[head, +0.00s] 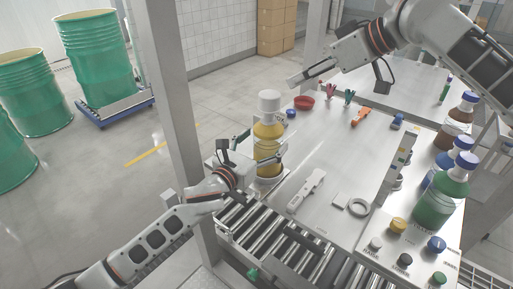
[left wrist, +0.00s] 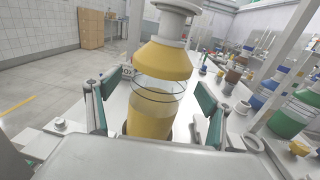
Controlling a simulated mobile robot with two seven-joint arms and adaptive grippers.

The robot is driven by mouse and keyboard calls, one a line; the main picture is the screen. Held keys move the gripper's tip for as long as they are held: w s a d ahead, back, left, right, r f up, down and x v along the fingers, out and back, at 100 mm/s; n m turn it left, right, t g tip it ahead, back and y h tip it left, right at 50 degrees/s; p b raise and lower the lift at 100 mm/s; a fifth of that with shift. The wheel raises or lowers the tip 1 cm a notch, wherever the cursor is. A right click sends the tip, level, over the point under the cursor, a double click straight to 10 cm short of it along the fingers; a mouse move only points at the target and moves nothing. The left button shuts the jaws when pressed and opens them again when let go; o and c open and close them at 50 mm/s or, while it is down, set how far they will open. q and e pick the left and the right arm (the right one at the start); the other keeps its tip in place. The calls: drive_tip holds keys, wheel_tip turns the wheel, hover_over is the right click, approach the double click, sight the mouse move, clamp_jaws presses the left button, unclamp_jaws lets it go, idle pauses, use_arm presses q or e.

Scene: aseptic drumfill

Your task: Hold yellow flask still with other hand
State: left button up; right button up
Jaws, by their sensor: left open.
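The yellow flask (head: 268,145) stands upright at the near left edge of the steel table, with a white cap (head: 269,101) on top. In the left wrist view the flask (left wrist: 152,112) shows a yellow shoulder, a clear band and a yellow lower body. My left gripper (head: 259,148) is open around the flask, one finger on each side. In the left wrist view, gaps show between the green-padded fingers (left wrist: 162,88) and the flask. My right gripper (head: 300,78) is above the table, behind and right of the cap, apart from the flask; its finger opening is unclear.
A roller conveyor (head: 265,231) runs along the near side. A white tool (head: 307,189), a ring (head: 358,207) and a red dish (head: 304,102) lie on the table. A green bottle (head: 437,202) and a button panel (head: 405,246) are at right. A grey post (head: 181,130) stands left.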

use_arm(q)
drive_tip(key=shift+x, duration=1.2)
drive_tip(key=c, duration=1.3)
drive_tip(key=o, duration=0.5)
drive_tip(key=shift+c, duration=0.2)
drive_tip(key=c, duration=0.5)
drive_tip(key=shift+f, duration=0.15)
